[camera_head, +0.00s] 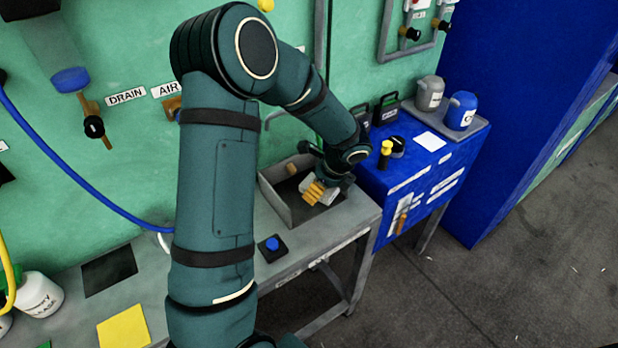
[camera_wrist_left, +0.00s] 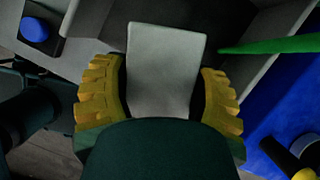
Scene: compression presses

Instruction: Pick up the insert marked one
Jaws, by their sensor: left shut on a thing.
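A pale grey block-like insert (camera_wrist_left: 165,65) fills the space between the yellow ridged fingers of my left gripper (camera_wrist_left: 160,95) in the left wrist view. The gripper is shut on it, with one finger along each side. No number shows on the visible face. In the head view my left gripper (camera_head: 317,190) is over the grey open tray (camera_head: 276,206), and the insert's pale side (camera_head: 331,197) shows beside the yellow fingers. Whether the insert still touches the tray floor I cannot tell. My right gripper is not in view.
The tray stands at the right end of a grey bench. A blue button (camera_head: 272,244) is in front of it, and a yellow sheet (camera_head: 124,326) lies further left. A blue cabinet (camera_head: 425,180) with jugs and a yellow-topped item (camera_head: 386,150) stands close on the right.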

